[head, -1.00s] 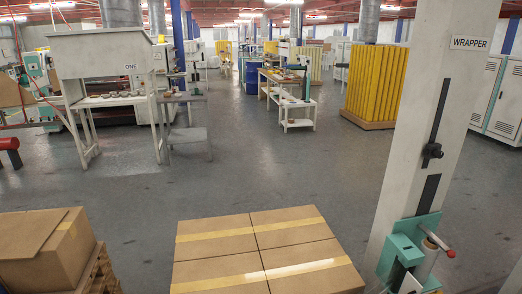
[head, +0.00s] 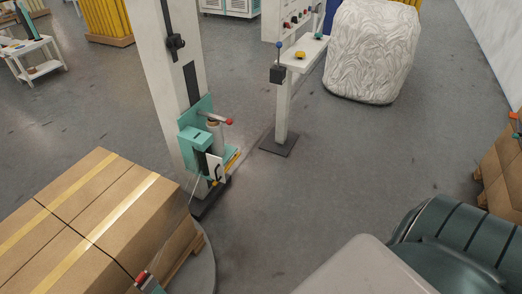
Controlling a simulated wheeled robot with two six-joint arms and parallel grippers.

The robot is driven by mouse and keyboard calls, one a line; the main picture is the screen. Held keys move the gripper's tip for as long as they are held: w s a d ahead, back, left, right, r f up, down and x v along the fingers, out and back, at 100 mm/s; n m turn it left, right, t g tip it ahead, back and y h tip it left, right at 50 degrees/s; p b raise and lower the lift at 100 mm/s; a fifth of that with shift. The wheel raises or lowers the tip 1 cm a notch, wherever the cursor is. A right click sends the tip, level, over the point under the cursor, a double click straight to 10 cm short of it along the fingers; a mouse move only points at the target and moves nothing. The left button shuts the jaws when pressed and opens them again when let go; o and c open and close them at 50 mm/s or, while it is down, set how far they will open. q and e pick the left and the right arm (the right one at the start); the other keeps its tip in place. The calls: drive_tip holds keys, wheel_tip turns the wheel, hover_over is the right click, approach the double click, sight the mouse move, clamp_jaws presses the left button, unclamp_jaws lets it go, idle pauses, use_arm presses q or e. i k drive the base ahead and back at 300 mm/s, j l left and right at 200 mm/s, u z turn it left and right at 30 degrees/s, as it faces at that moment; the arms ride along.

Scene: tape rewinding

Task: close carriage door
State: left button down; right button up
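The teal carriage (head: 195,128) is mounted low on the white wrapper column (head: 168,75). A lever with a red knob (head: 228,121) sticks out to its right. A pale plate (head: 215,169), which may be the carriage door, stands out at an angle from the carriage's lower front. It looks partly open, but its exact angle is hard to tell. A thin line runs down from the carriage towards the boxes. Neither of my grippers can be made out in the head view.
Stacked cartons (head: 85,215) on a pallet fill the lower left. A control stand (head: 283,115) is right of the column, with a white wrapped load (head: 370,50) behind. Open floor (head: 330,180) lies right of the carriage. My own body parts show at the lower right.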

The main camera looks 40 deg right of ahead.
sight(215, 165)
drive_tip(key=z, duration=0.75)
